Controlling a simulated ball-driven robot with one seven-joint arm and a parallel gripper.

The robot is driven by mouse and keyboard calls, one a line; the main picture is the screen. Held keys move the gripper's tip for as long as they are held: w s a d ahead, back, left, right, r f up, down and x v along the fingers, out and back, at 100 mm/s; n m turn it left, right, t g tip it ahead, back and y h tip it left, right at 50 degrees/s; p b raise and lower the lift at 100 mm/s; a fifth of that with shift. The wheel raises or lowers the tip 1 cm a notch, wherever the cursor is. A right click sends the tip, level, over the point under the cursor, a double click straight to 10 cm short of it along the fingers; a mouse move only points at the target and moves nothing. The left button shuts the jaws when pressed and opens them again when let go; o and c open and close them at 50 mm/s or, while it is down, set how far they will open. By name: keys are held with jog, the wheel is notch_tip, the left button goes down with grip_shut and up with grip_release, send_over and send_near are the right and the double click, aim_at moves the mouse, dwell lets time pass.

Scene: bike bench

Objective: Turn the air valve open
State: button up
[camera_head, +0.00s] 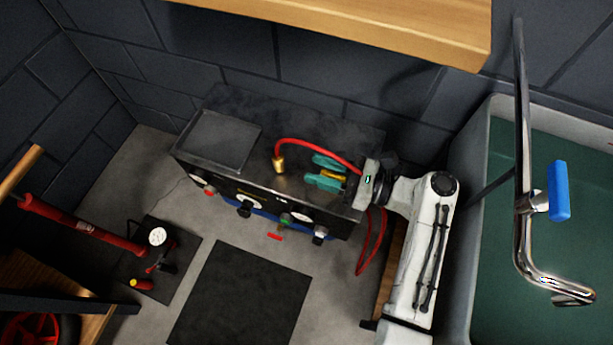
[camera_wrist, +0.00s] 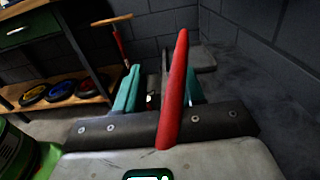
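A dark compressor box (camera_head: 262,180) stands on the floor near the wall, with gauges and knobs along its front. A small red piece, which may be the air valve's handle (camera_head: 275,236), sticks out low at the front, near a green spot. I cannot tell its angle. My gripper (camera_head: 311,170) is over the right part of the box top, its teal fingers pointing left. The fingers are apart with nothing clearly held between them. In the wrist view the gripper (camera_wrist: 163,90) also shows its fingers spread. The valve cannot be made out in the wrist view.
A red hose (camera_head: 318,144) runs from a brass fitting (camera_head: 279,165) past my gripper, and crosses the wrist view (camera_wrist: 175,90). A wooden shelf (camera_head: 400,25) hangs above. A sink (camera_head: 485,140) with a blue-handled tap stands right. A red pump (camera_head: 90,230) stands left. A dark mat (camera_head: 240,295) lies in front.

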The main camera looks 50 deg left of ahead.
jog(key=s+d+r+p, duration=0.4)
jog(key=s+d+r, duration=0.1)
jog(key=s, duration=0.3)
jog(key=shift+s+d+r, duration=0.25)
jog(key=shift+s+d, duration=0.05)
dwell(0.4)
